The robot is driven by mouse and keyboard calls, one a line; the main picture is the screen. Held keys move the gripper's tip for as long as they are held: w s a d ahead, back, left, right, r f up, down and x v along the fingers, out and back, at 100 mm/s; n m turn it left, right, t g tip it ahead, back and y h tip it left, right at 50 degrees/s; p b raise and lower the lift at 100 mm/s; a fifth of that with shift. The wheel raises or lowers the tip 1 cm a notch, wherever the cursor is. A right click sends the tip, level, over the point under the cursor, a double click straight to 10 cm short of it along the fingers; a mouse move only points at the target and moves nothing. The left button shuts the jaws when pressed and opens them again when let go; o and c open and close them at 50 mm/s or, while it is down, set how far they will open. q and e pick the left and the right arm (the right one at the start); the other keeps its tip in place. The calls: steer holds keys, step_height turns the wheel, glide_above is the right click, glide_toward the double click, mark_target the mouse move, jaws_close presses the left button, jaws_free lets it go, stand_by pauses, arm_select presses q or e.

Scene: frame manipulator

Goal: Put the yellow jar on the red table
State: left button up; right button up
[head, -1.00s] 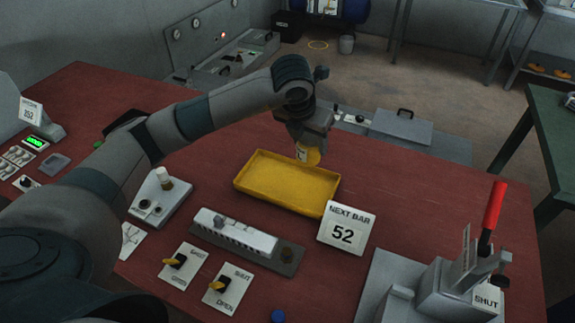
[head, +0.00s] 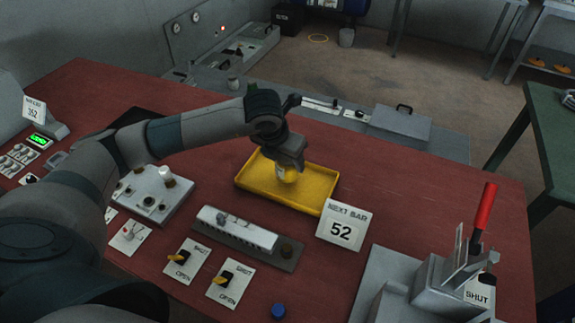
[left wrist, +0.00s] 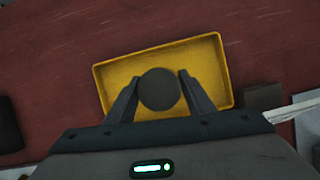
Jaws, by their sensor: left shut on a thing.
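My left gripper (head: 287,166) is shut on the yellow jar (head: 289,176), which shows under the fingers within the outline of the yellow tray (head: 325,208). I cannot tell whether the jar touches the tray floor. In the left wrist view the jar's dark round lid (left wrist: 159,89) sits between the two fingers, over the tray (left wrist: 212,52). The red table (head: 420,195) bears the tray and has bare surface to its right. My right gripper is not in view.
A grey slotted block (head: 240,232) lies in front of the tray. A grey device with a red lever (head: 483,220) stands at the front right. Switch plates and a control box (head: 150,195) are on the left.

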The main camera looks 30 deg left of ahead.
mark_target(288, 168)
arm_select(q)
step_height(288, 168, down, 3)
steer(key=shift+r+p, duration=0.2)
steer(key=shift+p, duration=0.3)
steer(key=shift+f, duration=0.1)
steer(key=shift+f+b, duration=0.15)
steer(key=shift+b, duration=0.15)
steer(key=o, duration=1.2)
steer(key=shift+o, duration=0.2)
steer(key=shift+r, duration=0.2)
